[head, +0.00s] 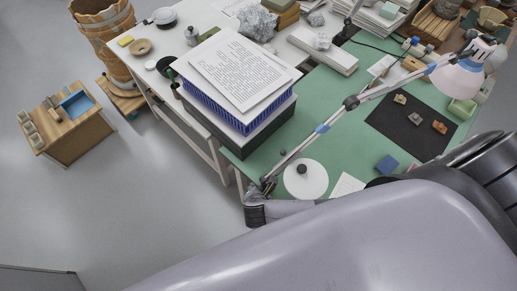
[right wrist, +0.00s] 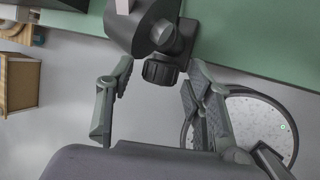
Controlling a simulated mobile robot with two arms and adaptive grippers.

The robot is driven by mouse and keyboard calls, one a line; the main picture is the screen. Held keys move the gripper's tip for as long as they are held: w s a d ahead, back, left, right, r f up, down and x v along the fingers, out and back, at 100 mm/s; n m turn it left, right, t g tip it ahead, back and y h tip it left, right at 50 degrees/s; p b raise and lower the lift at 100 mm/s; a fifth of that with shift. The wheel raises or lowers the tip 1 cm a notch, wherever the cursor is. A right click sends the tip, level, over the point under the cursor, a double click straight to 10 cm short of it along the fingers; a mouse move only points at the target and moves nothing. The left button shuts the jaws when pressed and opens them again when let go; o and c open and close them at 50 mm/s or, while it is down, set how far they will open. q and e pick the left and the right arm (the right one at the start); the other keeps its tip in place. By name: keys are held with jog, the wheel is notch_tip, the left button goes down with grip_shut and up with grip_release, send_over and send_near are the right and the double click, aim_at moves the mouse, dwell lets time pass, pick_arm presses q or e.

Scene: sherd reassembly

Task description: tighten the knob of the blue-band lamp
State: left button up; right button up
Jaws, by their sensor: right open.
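The blue-band lamp (head: 322,128) has a jointed grey arm with blue bands and a pale shade (head: 457,82) over the right of the green table. Its dark clamp (head: 267,184) sits at the table's near edge. In the right wrist view the black ribbed knob (right wrist: 160,70) is below the clamp body (right wrist: 150,25). My right gripper (right wrist: 158,78) is open, one finger on each side of the knob, with gaps visible on both sides. In the head view my right arm hides most of that gripper. My left gripper is not in view.
A tall stack of boxes and papers (head: 240,80) stands left of the lamp arm. A white disc (head: 305,180) lies near the clamp. A black mat (head: 410,125) holds several sherds. A small wooden cabinet (head: 70,130) stands on open floor at left.

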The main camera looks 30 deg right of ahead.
jog(key=v, duration=1.2)
jog(key=shift+s+d, duration=0.1)
jog(key=w+a+r+g+b, duration=0.2)
jog(key=w+a+r+g, duration=0.1)
jog(key=r, duration=0.2)
jog(key=shift+n+h, duration=0.4)
jog(key=shift+h, duration=0.1)
jog(key=p+x, duration=0.2)
jog(key=x, duration=1.4)
jog(key=shift+s+d+f, duration=0.1)
jog(key=shift+s+f, duration=0.05)
jog(key=shift+f, duration=0.15)
